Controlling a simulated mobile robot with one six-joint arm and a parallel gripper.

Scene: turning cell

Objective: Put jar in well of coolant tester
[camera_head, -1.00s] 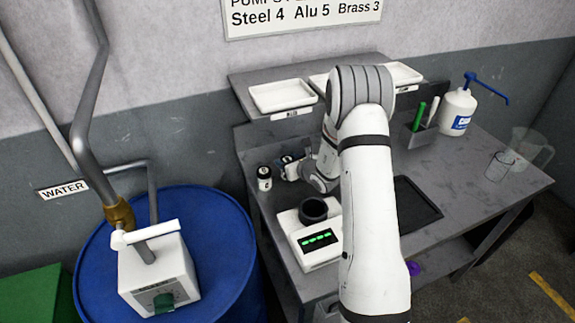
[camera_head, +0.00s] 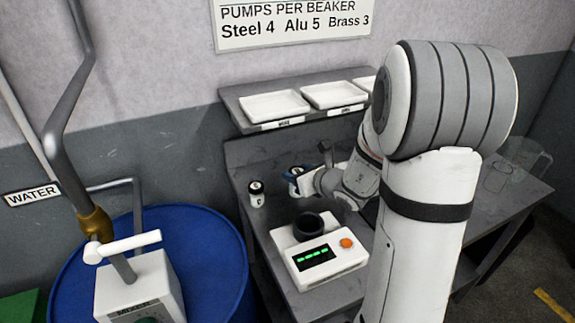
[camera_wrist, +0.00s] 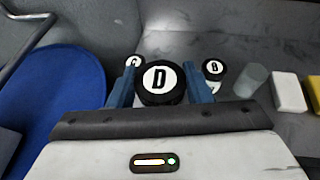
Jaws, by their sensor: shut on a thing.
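Jar D (camera_wrist: 162,84) has a black lid with a white disc lettered D and sits between my gripper's (camera_wrist: 159,79) two blue fingers, which are shut on it. In the head view my gripper is at the bench's back left, at a black-and-white jar (camera_head: 294,186) that it partly covers. The coolant tester (camera_head: 325,262) is a white box with a green display and an orange button. Its well (camera_head: 308,226) is a black round cup on top, and no jar shows in it. The tester is in front of my gripper.
A jar (camera_head: 256,194) stands left of my gripper. In the wrist view, jars C (camera_wrist: 132,62) and B (camera_wrist: 213,67) flank jar D. White trays (camera_head: 274,106) sit on a shelf behind. A blue barrel (camera_head: 214,262) stands left of the bench. My arm hides much of the right side.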

